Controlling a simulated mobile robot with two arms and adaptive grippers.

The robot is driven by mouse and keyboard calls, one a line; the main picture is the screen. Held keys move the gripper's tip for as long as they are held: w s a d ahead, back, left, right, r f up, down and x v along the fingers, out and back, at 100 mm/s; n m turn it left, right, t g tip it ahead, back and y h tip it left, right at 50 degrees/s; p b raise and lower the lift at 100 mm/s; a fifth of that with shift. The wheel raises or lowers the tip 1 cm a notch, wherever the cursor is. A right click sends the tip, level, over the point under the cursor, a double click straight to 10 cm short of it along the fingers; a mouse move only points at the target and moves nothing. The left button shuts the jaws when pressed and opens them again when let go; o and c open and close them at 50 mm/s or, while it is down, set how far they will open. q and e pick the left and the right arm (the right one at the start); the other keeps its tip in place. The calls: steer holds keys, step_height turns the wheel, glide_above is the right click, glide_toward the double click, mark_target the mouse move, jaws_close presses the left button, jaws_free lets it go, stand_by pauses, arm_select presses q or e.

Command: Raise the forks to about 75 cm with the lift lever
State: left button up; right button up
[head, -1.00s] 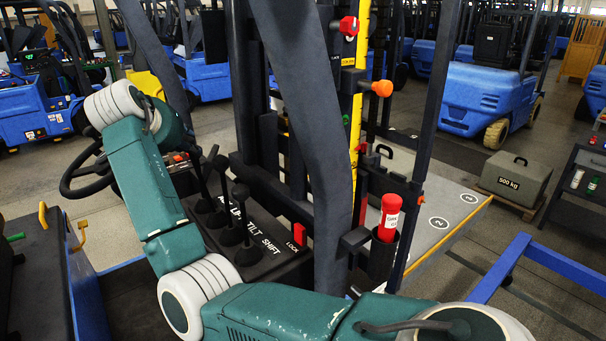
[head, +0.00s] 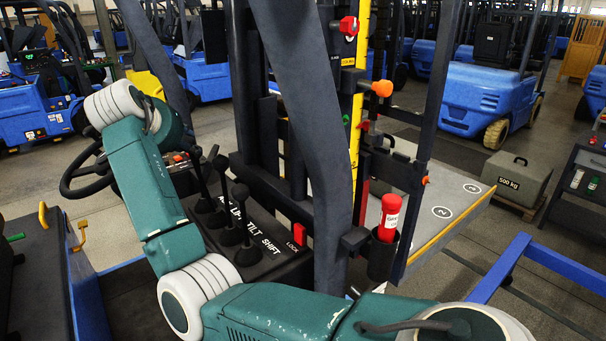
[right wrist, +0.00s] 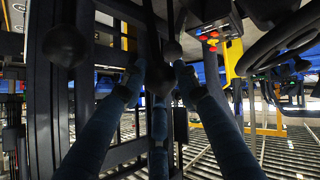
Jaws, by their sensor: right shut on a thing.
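Several black levers with round knobs (head: 240,191) stand on the labelled console (head: 262,259) in the head view; LIFT, TILT and SHIFT are readable. My right gripper (right wrist: 160,78) is shut around a black lever knob in the right wrist view. Its fingers (right wrist: 109,110) close on it from several sides; I cannot read that lever's label there. In the head view my right arm hides this gripper. The forks are not clearly distinguishable; a grey platform (head: 456,200) with numbered circles and a yellow edge stands out from the mast. My left gripper is not in view.
A yellow scale (head: 357,118) runs up the mast, with an orange knob (head: 382,88) beside it. A red-capped cylinder (head: 389,211) sits in a holder. A 500 kg weight (head: 516,179) and a blue frame (head: 502,268) stand to the right.

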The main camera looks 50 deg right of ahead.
steer(key=shift+w+a+r, duration=0.1)
steer(key=shift+r, duration=0.2)
steer(key=shift+d+r, duration=0.15)
steer(key=shift+d, duration=0.55)
steer(key=shift+s, duration=0.2)
steer(key=shift+d, duration=0.15)
stand_by(1.3)
steer(key=shift+o, duration=0.2)
steer(key=shift+s+d+r, duration=0.1)
steer(key=shift+s+d, duration=0.1)
steer(key=shift+d, duration=0.55)
steer(key=shift+s+d, duration=0.15)
steer(key=shift+d, duration=0.55)
steer(key=o, duration=0.9)
steer(key=shift+a, duration=0.1)
steer(key=shift+w+f, duration=0.1)
steer(key=shift+f, duration=0.15)
